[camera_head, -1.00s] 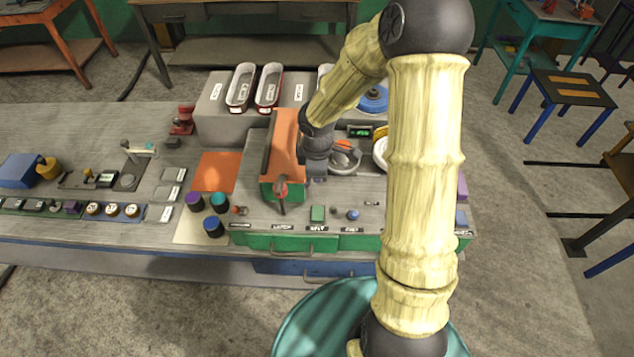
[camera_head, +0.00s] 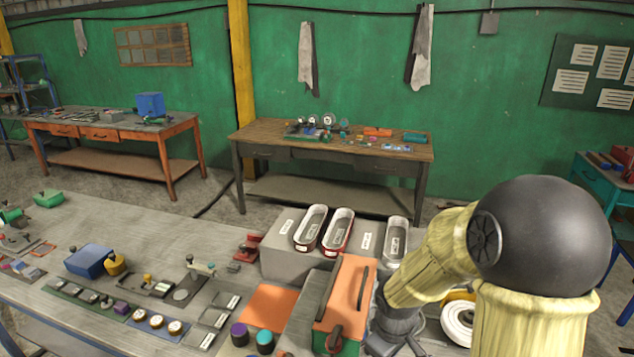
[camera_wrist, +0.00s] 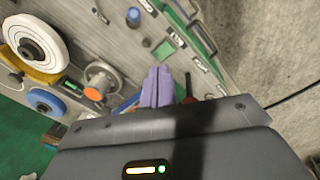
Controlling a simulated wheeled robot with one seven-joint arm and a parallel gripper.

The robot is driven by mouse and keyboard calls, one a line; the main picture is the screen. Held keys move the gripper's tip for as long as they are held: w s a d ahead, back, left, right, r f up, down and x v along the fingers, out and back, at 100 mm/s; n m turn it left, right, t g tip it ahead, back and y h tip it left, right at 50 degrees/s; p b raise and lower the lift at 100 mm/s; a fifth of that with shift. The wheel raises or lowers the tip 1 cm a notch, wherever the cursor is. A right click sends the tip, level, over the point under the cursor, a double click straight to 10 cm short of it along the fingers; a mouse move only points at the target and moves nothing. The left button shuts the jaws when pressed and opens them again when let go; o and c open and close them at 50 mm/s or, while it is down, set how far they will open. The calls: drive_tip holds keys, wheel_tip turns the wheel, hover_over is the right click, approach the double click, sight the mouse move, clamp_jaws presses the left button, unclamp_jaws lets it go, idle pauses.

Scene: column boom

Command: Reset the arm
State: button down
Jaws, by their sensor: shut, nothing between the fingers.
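My gripper (camera_wrist: 157,88) shows in the wrist view as two purple fingers pressed together, with nothing between them. It hangs over the bench top, above small parts and a grey funnel-like bowl (camera_wrist: 101,78) with an orange piece. In the head view my yellow-sleeved arm bends at a large black joint at the right. The forearm runs down left to a dark wrist beside the orange-topped box (camera_head: 345,292). The fingers are hidden in the head view.
Trays (camera_head: 337,231) stand on a grey block behind the box. A white disc (camera_head: 458,322) lies right of the wrist; it also shows in the wrist view (camera_wrist: 33,42). The bench's left holds a blue box (camera_head: 89,260) and small parts. Another table (camera_head: 333,137) stands behind.

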drive_tip(key=s+m+t+b, duration=0.1)
drive_tip(key=s+m+b, duration=0.2)
drive_tip(key=s+m, duration=0.4)
drive_tip(key=shift+s+d+r+m+y, duration=0.15)
drive_tip(key=shift+s+m+y, duration=0.2)
drive_tip(key=shift+m, duration=0.35)
idle(0.4)
